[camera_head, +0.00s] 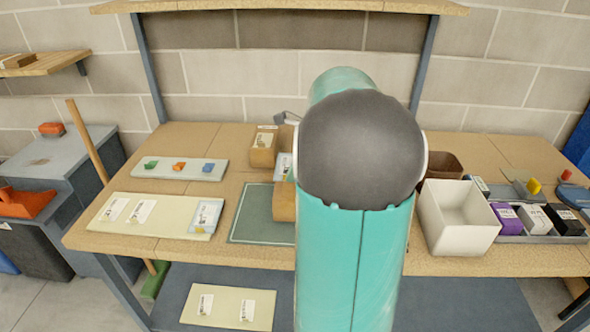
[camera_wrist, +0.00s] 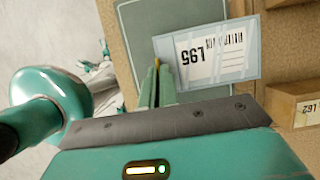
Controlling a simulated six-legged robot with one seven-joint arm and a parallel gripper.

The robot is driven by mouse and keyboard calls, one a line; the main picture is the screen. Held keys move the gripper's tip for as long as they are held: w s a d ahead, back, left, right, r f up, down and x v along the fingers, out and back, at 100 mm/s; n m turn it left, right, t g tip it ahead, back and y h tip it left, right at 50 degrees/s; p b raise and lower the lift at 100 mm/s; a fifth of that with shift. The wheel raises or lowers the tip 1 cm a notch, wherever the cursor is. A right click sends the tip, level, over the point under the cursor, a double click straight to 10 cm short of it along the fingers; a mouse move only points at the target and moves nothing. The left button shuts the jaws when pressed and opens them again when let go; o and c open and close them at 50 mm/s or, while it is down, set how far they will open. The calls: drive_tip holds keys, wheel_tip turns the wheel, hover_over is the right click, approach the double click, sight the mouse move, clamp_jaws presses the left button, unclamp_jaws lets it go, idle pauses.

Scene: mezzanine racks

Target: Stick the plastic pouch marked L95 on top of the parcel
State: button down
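The plastic pouch marked L95 (camera_wrist: 212,60) is flat and pale blue-edged, and its print reads upside down in the wrist view. My gripper (camera_wrist: 157,68) appears shut on its lower left edge. The pouch is over the dark green mat (camera_wrist: 140,25). In the head view its pale edge (camera_head: 281,167) shows just left of my arm, which hides the gripper and the rest of the pouch. A brown cardboard parcel (camera_head: 284,203) sits on the mat (camera_head: 258,222), partly hidden by my arm. I cannot pick it out in the wrist view.
A labelled box (camera_head: 262,150) stands behind the mat; a box marked L62 (camera_wrist: 300,105) is at right in the wrist view. A cream board (camera_head: 165,228) with pouches lies left. A white bin (camera_head: 446,243) and small boxes (camera_head: 508,220) stand right.

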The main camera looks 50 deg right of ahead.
sight(289, 200)
drive_tip(key=shift+f, duration=2.8)
drive_tip(key=shift+s+f, duration=0.1)
drive_tip(key=shift+f, duration=0.4)
idle(0.4)
drive_tip(key=c, duration=1.6)
unclamp_jaws()
drive_tip(key=shift+o, duration=0.5)
drive_tip(key=shift+o, duration=0.8)
drive_tip(key=shift+r, duration=3.55)
